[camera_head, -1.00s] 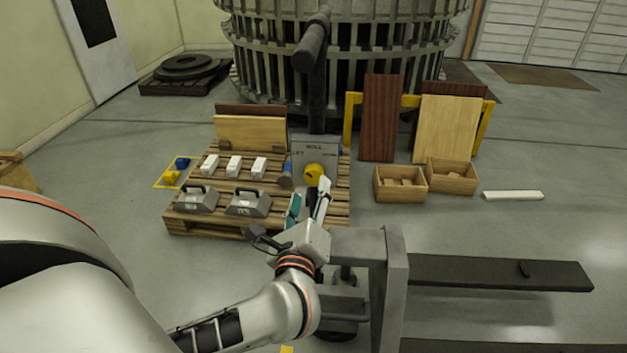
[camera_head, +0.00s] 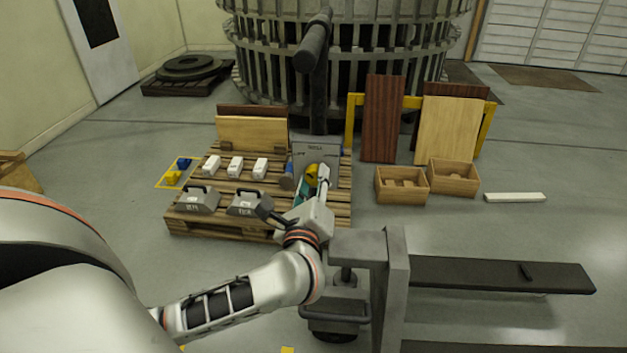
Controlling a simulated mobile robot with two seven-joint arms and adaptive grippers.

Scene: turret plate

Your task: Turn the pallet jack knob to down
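The yellow knob (camera_head: 311,173) sits on the front of a grey panel (camera_head: 316,149) on the pallet jack's upright column, below the dark handle (camera_head: 313,45). The panel carries lettering that reads like "ROLL" and "LIFT", partly covered. My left gripper (camera_head: 312,185) reaches up to the knob from the front, its fingers apart. One finger with a teal pad is left of and below the knob. The other overlaps the knob's right side and hides part of it. I cannot tell whether the fingers touch it. My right gripper is out of view.
A wooden pallet (camera_head: 240,230) behind holds grey handled weights (camera_head: 249,202) and white blocks (camera_head: 236,167). Wooden crates (camera_head: 402,185) stand to the right. A grey post (camera_head: 397,285) and dark fork (camera_head: 480,273) are close right of my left arm. The floor at far right is mostly clear.

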